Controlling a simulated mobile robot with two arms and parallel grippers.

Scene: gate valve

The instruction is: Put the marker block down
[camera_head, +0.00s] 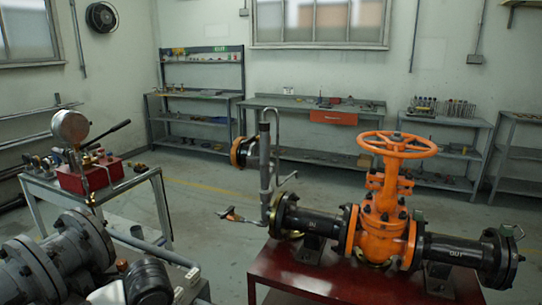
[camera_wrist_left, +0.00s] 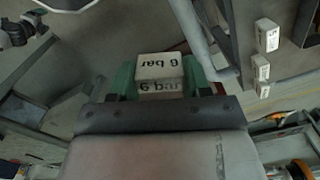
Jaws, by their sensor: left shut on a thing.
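The lower part of the block is hidden by the dark gripper body. I cannot make out the left gripper or this block in the head view. My right gripper is in neither view.
Several small white blocks (camera_wrist_left: 267,36) stand in a row at the right of the wrist view. An orange gate valve (camera_head: 384,210) with a handwheel stands on a dark red table (camera_head: 310,272). A red box (camera_head: 88,174) sits on the left cart. Floor between the tables is open.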

